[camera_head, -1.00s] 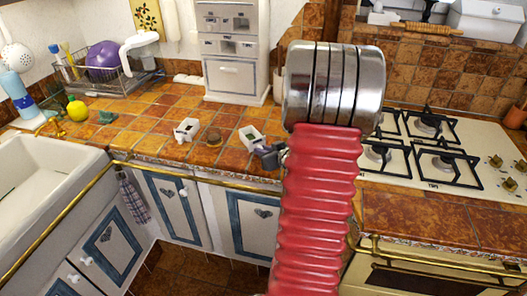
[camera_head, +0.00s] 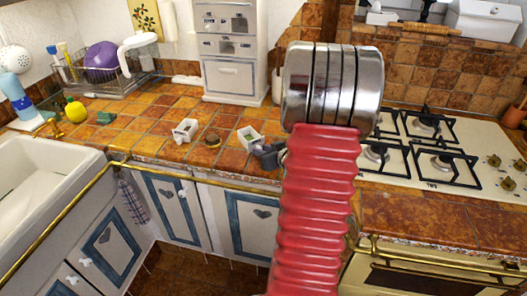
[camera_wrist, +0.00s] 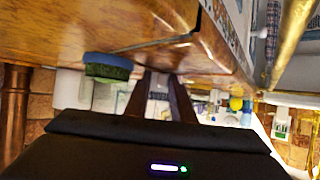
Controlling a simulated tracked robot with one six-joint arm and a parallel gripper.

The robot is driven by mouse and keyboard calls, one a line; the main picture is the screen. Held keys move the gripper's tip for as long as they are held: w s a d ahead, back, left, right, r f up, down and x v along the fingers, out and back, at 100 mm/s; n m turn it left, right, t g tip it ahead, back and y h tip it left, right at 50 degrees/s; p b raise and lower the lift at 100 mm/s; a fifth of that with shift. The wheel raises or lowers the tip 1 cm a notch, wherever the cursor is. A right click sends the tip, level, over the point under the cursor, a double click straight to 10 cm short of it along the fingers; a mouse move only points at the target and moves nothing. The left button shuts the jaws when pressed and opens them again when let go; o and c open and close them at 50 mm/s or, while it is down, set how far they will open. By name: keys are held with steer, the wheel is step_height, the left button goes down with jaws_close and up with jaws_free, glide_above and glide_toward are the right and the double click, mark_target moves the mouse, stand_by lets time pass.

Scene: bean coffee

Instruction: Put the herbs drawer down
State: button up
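The herbs drawer (camera_head: 243,143), a small white box with green contents, is on or just above the tiled counter in the head view. My gripper (camera_head: 266,152) is low over the counter, right against its right side. In the wrist view the picture is upside down. The two dark fingers of my gripper (camera_wrist: 160,76) stand apart, with something pale between them. Whether they press on the drawer cannot be told. My red arm hides the counter to the right.
A white cabinet (camera_head: 229,80) stands behind. The stove (camera_head: 445,150) is at right, the sink (camera_head: 40,175) at left.

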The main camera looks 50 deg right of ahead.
steer(key=shift+s+a+f, duration=0.2)
steer(key=shift+a+f, duration=0.35)
steer(key=shift+f, duration=0.15)
steer(key=v, duration=0.4)
steer(key=r+v, duration=0.1)
steer(key=v, duration=0.3)
steer(key=d+v, duration=0.1)
steer(key=v, duration=0.3)
steer(key=shift+w+r, duration=0.1)
steer(key=shift+r, duration=0.1)
steer(key=shift+v, duration=0.8)
steer(key=shift+w, duration=0.1)
